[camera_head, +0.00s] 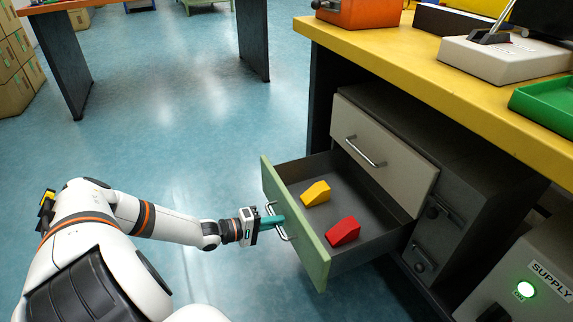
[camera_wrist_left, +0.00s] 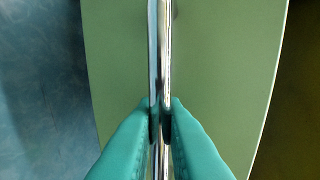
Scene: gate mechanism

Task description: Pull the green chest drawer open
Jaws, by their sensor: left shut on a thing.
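The green-fronted drawer (camera_head: 296,232) of the dark chest under the yellow table is pulled well out. A yellow block (camera_head: 315,193) and a red block (camera_head: 343,232) lie inside it, apart from each other. My left gripper (camera_head: 275,221) is shut on the drawer's metal handle. In the left wrist view the teal fingertips (camera_wrist_left: 161,112) close on both sides of the handle bar (camera_wrist_left: 159,60), with the green drawer front (camera_wrist_left: 220,70) behind it. My right gripper is not in view.
The chest's upper drawer (camera_head: 385,150), with a beige front, is shut above the open one. The yellow table (camera_head: 430,75) overhangs the chest. A grey supply box (camera_head: 525,275) with a lit green button stands at the lower right. Blue floor (camera_head: 200,120) is clear to the left.

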